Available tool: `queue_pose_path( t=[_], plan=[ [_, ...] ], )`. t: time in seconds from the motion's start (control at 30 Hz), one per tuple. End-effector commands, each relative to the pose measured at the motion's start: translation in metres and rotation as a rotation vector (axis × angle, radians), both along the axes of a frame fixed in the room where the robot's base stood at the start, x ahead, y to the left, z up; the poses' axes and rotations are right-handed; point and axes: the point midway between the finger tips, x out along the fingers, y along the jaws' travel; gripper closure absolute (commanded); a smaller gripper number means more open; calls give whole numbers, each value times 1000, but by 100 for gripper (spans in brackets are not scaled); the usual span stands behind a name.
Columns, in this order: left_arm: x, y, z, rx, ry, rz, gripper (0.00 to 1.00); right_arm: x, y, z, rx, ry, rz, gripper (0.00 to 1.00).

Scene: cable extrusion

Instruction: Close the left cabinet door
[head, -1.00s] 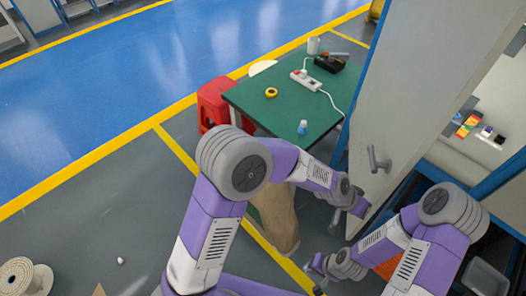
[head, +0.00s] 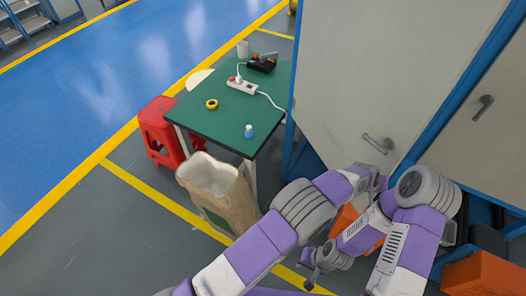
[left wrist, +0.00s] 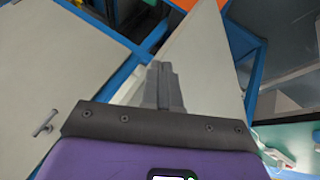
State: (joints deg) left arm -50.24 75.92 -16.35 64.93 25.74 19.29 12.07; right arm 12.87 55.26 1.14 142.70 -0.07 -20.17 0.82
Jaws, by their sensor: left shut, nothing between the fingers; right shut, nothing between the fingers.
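The left cabinet door (head: 345,80) is a tall pale grey panel in the head view, with a grey lever handle (head: 378,143) near its right edge. In the left wrist view, a pale panel that looks like this door (left wrist: 205,55) is beside my left gripper (left wrist: 163,72). That gripper is shut and empty; contact is unclear. In the head view its fingers are largely hidden by my arms. My right gripper (head: 309,277) is shut and empty, low over the floor.
The right cabinet door (head: 485,65) has its own handle (head: 484,107). A green table (head: 215,115) holds a power strip, tape and a small bottle. A red stool (head: 158,130) and a beige sack-like container (head: 208,172) stand nearby. An orange crate (head: 480,275) is at lower right.

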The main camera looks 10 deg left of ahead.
Motion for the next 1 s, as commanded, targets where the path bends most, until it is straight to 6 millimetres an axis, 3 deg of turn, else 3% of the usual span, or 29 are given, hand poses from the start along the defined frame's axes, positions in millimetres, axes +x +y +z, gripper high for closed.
queue_pose_path(
  t=[0.33, 1.0],
  plan=[
    [9, -18, 0, 1, -1, 8, 100, 0, 0, 4, 0, 0, 0, 100],
    [10, -20, 0, 0, 0, 10, 100, 0, 0, 5, 0, 0, 0, 100]
  ],
)
